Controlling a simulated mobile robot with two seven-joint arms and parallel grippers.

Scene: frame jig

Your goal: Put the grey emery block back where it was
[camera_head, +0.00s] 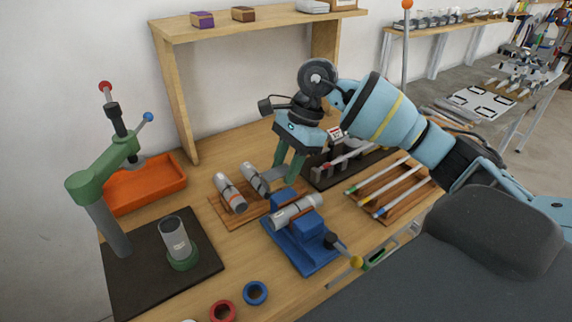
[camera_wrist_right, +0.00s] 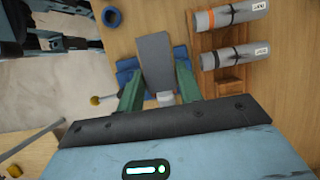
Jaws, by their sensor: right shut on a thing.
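My right gripper (camera_head: 286,172) is shut on the grey emery block (camera_head: 274,174), a flat grey slab. The gripper points down over the bench, behind the blue vise. In the right wrist view the block (camera_wrist_right: 154,58) sits between the green fingers of the gripper (camera_wrist_right: 158,84) and sticks out past their tips. The block appears held above the bench, over or near the blue vise in that view. My left gripper is not in view.
A blue vise (camera_head: 287,241) holds a grey cylinder. A wooden tray (camera_head: 236,220) with two cylinders is left of it. A dark rack (camera_head: 318,176) and a tray of rods (camera_head: 410,185) lie right. A green press (camera_head: 95,190) and orange bin (camera_head: 148,190) stand left. A wooden shelf (camera_head: 245,28) rises behind.

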